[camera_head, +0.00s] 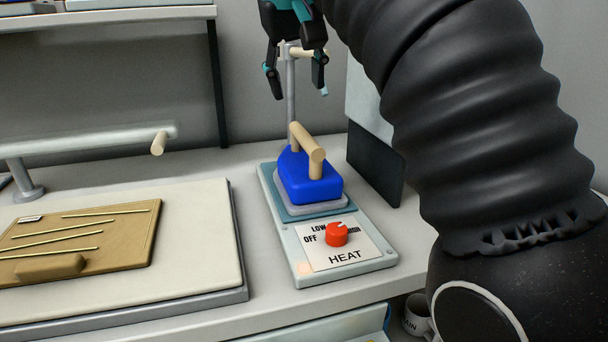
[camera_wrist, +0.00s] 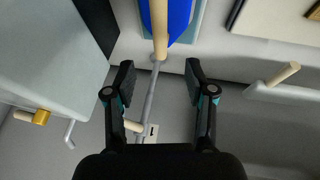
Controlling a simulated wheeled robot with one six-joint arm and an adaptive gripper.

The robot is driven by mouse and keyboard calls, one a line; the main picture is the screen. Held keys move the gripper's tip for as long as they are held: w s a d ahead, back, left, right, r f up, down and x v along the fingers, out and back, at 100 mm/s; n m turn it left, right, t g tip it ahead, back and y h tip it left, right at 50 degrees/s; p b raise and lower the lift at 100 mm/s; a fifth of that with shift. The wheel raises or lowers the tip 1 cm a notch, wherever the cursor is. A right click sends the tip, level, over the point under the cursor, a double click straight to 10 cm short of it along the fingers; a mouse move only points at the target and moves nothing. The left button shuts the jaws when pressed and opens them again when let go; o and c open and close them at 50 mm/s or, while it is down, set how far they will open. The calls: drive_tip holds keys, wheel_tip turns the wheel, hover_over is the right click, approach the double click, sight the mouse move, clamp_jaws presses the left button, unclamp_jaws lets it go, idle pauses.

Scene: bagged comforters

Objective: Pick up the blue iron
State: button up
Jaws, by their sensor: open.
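The blue iron (camera_head: 309,182) sits upright on the teal pad of a heat base (camera_head: 349,256), with a light wooden handle (camera_head: 310,148) on top. My gripper (camera_head: 295,88) is open and empty, above and behind the iron, close to a grey post (camera_head: 291,105) with a wooden peg. In the wrist view the iron (camera_wrist: 180,20) shows at the top edge, its handle (camera_wrist: 159,30) pointing down between the fingers' line. The fingertips of my gripper (camera_wrist: 160,78) are apart, with the grey post between them in the picture. They do not touch the iron.
A dark and light panel (camera_head: 373,165) stands right of the iron. A red heat knob (camera_head: 336,234) is at the base's front.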

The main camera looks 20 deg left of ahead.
sight(303, 132)
drive_tip(key=b+x, duration=0.2)
drive_tip(key=x, duration=0.5)
drive_tip(key=shift+d+f, duration=0.1)
drive_tip(key=shift+f, duration=0.05)
drive_tip(key=shift+b+x, duration=1.25)
drive_tip(key=shift+x, duration=1.35)
drive_tip(key=shift+s, duration=0.1)
drive_tip(key=shift+c, duration=0.3)
clamp_jaws()
